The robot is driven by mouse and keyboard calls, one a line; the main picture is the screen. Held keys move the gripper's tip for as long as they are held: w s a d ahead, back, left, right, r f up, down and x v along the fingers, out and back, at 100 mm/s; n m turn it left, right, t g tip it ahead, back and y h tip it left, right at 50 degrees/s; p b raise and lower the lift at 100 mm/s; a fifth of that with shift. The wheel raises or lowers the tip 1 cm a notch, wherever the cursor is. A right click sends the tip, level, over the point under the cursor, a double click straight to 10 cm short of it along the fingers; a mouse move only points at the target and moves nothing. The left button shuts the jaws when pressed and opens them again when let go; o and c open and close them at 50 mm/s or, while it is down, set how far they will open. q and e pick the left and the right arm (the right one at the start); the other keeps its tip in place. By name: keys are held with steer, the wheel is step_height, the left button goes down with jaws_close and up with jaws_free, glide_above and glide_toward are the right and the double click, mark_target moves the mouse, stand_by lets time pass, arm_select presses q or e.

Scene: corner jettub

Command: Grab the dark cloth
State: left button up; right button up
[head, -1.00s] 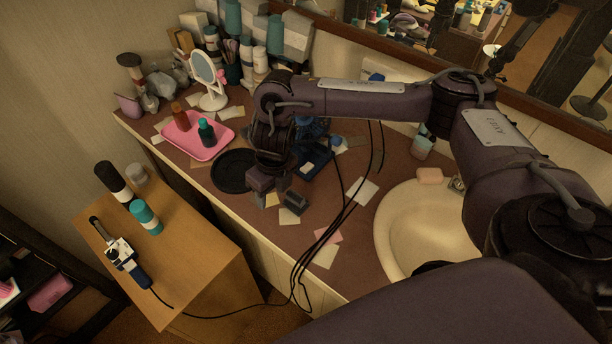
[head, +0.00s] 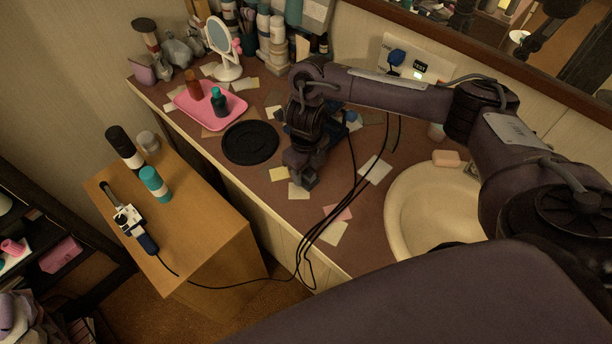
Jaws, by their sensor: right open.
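A dark blue, cloth-like item (head: 337,131) lies on the brown counter, mostly hidden behind my right gripper and wrist. Only its edges show, so I cannot tell its full shape. My right gripper (head: 304,179) is open and points down at the counter, in front of the dark blue item and right of a round black mat (head: 250,143). I cannot see anything between its fingers. I cannot tell whether it touches the counter. My left gripper is not in view.
A pink tray (head: 190,109) with bottles and a round mirror (head: 219,38) stand at the back left. The sink (head: 405,215) is to the right. Black cables hang over the counter's front edge. A wooden cabinet (head: 205,245) holds a curling iron (head: 130,220) and bottles.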

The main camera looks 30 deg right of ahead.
steer(key=shift+c, duration=0.2)
steer(key=shift+r, duration=0.1)
steer(key=c, duration=0.6)
steer(key=shift+r+p, duration=2.75)
steer(key=shift+r, duration=7.25)
